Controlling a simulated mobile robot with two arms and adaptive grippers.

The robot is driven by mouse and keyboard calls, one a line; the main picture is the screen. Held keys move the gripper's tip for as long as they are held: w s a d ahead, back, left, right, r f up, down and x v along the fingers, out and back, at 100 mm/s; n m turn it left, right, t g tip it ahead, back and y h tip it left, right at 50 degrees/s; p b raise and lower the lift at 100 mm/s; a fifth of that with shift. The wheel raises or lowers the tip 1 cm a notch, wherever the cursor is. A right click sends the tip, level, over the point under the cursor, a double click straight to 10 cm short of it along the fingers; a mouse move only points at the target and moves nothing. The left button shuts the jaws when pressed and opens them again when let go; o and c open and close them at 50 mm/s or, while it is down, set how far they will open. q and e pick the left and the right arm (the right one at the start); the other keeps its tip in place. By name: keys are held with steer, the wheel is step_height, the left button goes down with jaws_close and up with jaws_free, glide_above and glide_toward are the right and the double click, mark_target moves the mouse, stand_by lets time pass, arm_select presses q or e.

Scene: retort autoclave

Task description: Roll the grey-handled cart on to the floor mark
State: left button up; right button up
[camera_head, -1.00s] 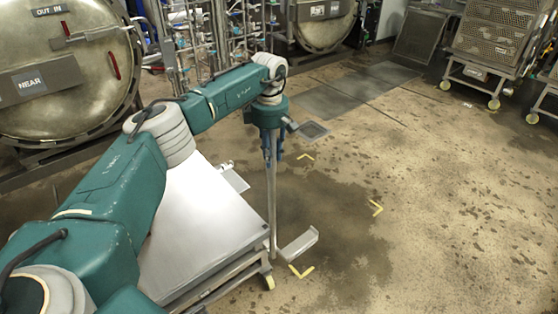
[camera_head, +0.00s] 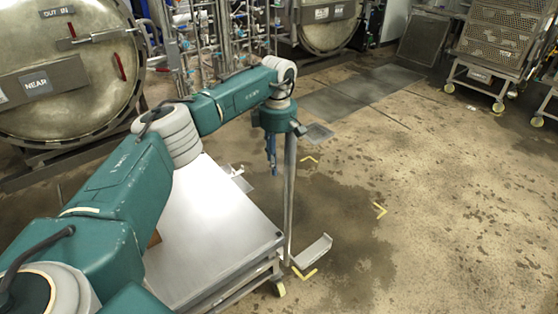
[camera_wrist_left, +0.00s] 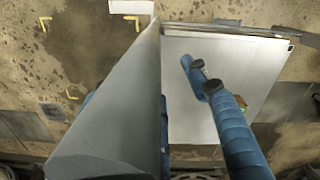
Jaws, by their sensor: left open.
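The cart has a flat pale metal top (camera_head: 215,225) and stands at lower centre-left, partly behind my left arm. Its grey handle post (camera_head: 290,200) stands upright at its right edge and looms large in the wrist view (camera_wrist_left: 110,110). My left gripper (camera_head: 279,163) is at the upper part of the post, pointing down. It is open; one blue finger (camera_wrist_left: 238,135) shows clear of the post, and the other is mostly hidden. The floor mark is a set of yellow corners (camera_head: 380,210), right of the cart. The near corner (camera_head: 305,274) lies by the cart's front wheel. My right gripper is out of view.
An angled pale metal plate (camera_head: 314,250) sits beside the post's foot, near the mark's near corner. Round autoclave doors (camera_head: 65,70) and pipework (camera_head: 215,40) stand behind. A rack cart (camera_head: 500,45) is at the far right. The wet floor within the mark is clear.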

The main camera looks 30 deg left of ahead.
arm_select(q)
step_height(320, 180, up, 12)
steer(key=shift+d, duration=0.15)
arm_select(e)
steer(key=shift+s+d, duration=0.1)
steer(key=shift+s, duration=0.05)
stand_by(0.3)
